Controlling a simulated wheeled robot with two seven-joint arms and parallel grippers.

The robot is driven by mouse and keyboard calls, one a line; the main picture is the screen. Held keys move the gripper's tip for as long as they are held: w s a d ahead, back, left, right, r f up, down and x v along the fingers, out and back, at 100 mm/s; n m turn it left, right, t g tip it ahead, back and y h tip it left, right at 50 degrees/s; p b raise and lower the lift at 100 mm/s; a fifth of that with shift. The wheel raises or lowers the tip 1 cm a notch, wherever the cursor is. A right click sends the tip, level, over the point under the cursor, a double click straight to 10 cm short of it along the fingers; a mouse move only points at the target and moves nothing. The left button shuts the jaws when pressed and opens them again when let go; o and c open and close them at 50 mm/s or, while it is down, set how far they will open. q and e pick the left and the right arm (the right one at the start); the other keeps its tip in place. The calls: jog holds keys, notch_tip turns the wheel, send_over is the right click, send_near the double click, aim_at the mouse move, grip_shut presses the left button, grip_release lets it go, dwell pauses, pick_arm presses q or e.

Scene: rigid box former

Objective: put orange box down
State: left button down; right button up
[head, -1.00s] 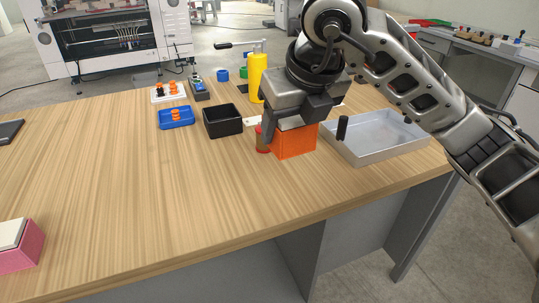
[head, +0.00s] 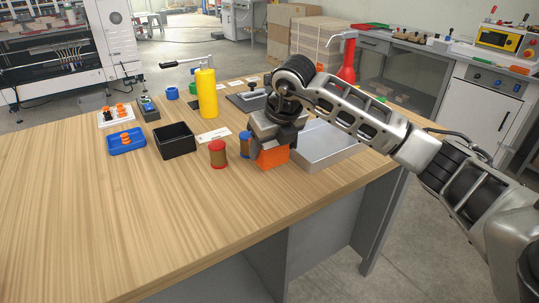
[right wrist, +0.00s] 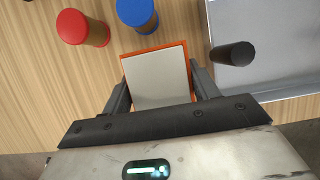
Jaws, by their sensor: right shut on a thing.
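The orange box (head: 272,158) is at the right part of the wooden table, just left of the grey metal tray (head: 322,153). My right gripper (head: 269,146) comes down over it and is shut on it. In the right wrist view the box (right wrist: 158,78) shows a pale top with an orange rim, with a finger on either side. It looks upright and at or close to the tabletop; I cannot tell whether its underside touches the wood. My left gripper is not in view.
A red-capped jar (head: 218,154) and a blue-capped jar (head: 246,145) stand left of the box. A black bin (head: 176,141), blue tray (head: 126,141) and yellow bottle (head: 207,93) are farther left. A black post (right wrist: 233,54) shows by the tray. The table's front is clear.

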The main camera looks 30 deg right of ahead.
aim_at(270, 157)
jog(key=shift+f, duration=1.45)
jog(key=o, duration=0.6)
jog(key=shift+f, duration=0.15)
jog(key=o, duration=0.4)
jog(key=shift+o, duration=0.2)
